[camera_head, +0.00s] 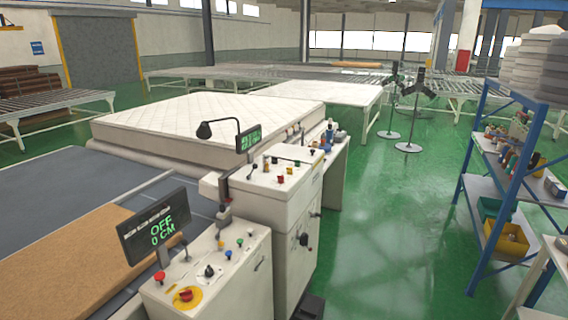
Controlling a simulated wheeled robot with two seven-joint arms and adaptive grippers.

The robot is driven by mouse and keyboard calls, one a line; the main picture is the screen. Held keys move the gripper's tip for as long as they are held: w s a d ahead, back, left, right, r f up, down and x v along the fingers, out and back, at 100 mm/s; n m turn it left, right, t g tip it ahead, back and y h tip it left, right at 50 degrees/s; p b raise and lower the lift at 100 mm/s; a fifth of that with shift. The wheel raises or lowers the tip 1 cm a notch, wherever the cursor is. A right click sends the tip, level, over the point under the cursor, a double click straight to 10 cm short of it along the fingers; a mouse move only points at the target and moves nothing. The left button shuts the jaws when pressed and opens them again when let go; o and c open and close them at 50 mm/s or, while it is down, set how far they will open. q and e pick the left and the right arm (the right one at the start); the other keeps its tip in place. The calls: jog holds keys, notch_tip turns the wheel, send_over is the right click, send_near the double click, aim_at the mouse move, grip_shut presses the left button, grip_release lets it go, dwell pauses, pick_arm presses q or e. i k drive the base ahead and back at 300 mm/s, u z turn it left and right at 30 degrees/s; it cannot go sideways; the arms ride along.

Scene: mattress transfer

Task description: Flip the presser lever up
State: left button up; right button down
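I cannot single out the presser lever with certainty. The near white control cabinet (245,285) has a display (153,228) reading "OFF 0 CM". On its top are a small black switch (209,271), a red emergency button on a yellow disc (185,295) and several coloured buttons. A second white cabinet (290,215) behind it carries red and yellow buttons, a green-lit display (248,139) and a black bent arm like a lamp (204,130). Neither of my grippers is in view.
A white mattress (215,120) lies on the line behind the cabinets. A brown board (70,265) lies at the lower left. A blue shelf rack (510,175) stands at the right. Dark stands (408,147) stand beyond. The green floor (390,230) between cabinets and rack is open.

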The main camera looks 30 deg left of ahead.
aim_at(254, 166)
jog(key=u, duration=0.35)
jog(key=i, duration=1.15)
jog(key=u, duration=1.4)
jog(key=i, duration=0.75)
jog(key=u, duration=0.7)
